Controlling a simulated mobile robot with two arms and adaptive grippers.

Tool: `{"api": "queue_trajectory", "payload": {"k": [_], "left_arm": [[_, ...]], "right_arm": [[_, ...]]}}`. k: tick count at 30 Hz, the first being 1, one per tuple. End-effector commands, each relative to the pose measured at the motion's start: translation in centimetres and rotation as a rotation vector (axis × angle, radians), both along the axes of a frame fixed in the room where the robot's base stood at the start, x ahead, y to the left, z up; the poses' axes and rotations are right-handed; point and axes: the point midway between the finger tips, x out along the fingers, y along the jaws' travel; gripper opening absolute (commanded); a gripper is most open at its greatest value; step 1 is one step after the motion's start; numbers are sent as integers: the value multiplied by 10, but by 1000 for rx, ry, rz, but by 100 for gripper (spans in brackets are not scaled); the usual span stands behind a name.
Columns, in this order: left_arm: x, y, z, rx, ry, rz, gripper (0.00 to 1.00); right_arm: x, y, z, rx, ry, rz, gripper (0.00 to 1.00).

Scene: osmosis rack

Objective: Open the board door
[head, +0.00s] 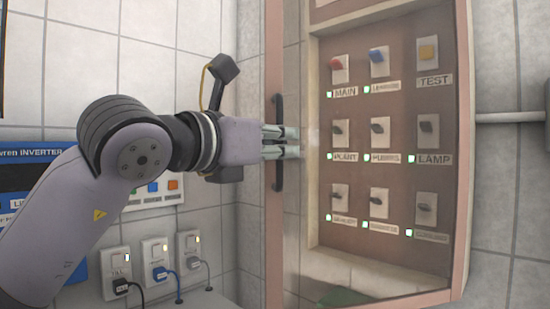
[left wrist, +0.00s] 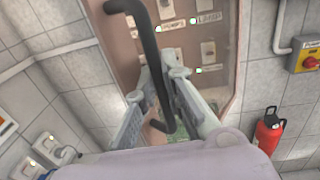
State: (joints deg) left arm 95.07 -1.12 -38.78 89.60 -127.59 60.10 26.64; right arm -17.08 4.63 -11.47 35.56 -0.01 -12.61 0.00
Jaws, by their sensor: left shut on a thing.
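The board door (head: 463,150) has a pinkish frame and a clear pane, with the switch panel seen through it. Its dark upright bar handle (head: 279,108) is on the left frame strip. My left gripper (head: 284,143) reaches in from the left and is shut on the middle of the handle. In the left wrist view the dark handle (left wrist: 148,45) runs down between the two fingers (left wrist: 160,108). Wall tiles show through the pane between the handle side and the panel; I cannot tell how far the door stands open. My right gripper is not in view.
The panel holds rows of labelled knobs (head: 376,127). Sockets with plugs (head: 155,262) and a blue inverter panel (head: 15,178) are at the left. A pipe (head: 510,117) runs along the right wall. A red extinguisher (left wrist: 268,132) shows in the left wrist view.

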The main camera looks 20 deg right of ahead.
Motion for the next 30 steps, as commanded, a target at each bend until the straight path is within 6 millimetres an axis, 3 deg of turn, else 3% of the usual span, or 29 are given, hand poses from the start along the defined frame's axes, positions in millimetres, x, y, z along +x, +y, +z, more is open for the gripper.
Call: {"api": "queue_trajectory", "payload": {"k": [12,13,21,30], "left_arm": [[-2,0,0,2,0,1,0],[-2,0,0,2,0,1,10],[-2,0,0,1,1,0,28],[-2,0,0,1,1,0,29]], "right_arm": [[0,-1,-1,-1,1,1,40],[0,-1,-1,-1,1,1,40],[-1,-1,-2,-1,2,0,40],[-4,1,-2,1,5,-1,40]]}}
